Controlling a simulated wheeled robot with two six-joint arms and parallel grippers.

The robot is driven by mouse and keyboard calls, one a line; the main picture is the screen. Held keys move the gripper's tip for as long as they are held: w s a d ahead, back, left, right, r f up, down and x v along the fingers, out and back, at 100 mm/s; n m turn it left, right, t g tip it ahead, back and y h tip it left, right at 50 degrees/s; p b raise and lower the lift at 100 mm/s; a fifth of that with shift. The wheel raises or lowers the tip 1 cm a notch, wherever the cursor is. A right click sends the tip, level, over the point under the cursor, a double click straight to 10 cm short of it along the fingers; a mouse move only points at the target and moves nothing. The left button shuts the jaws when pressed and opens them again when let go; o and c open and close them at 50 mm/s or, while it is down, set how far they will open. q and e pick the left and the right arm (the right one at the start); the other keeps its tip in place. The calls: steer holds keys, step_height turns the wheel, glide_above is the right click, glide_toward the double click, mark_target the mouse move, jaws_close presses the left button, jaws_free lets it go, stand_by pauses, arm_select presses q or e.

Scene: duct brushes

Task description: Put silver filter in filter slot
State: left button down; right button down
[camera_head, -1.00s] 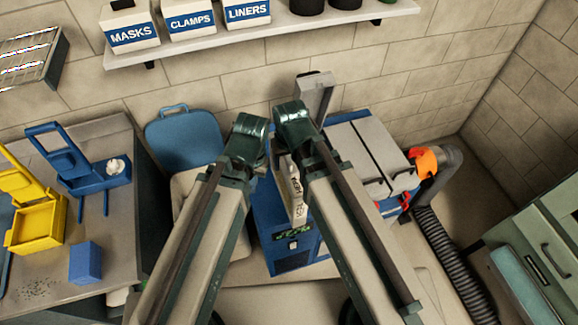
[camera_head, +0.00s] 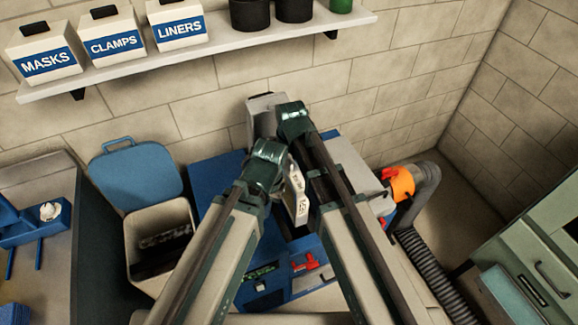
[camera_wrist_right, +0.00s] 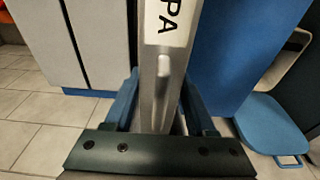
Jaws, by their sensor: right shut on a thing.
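My right gripper (camera_wrist_right: 160,100) is shut on the silver filter (camera_wrist_right: 165,60), which stands between its two blue fingers in the right wrist view. In the head view, the filter's white labelled side (camera_head: 298,196) shows in the gap between my two forearms, above the blue machine (camera_head: 222,192). The jaws of both grippers are hidden behind my wrists in the head view. I cannot tell whether the left gripper is open. The filter slot is not clearly visible; my arms cover the middle of the machine.
A grey upright piece (camera_head: 262,112) stands at the machine's back. An orange collar (camera_head: 400,184) and a black hose (camera_head: 437,265) are at its right. An open bin (camera_head: 160,225) with a blue lid (camera_head: 137,175) stands left. A shelf (camera_head: 235,52) with labelled boxes runs above.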

steer(key=shift+f+b, duration=1.95)
steer(key=shift+b, duration=0.05)
steer(key=shift+r, duration=0.1)
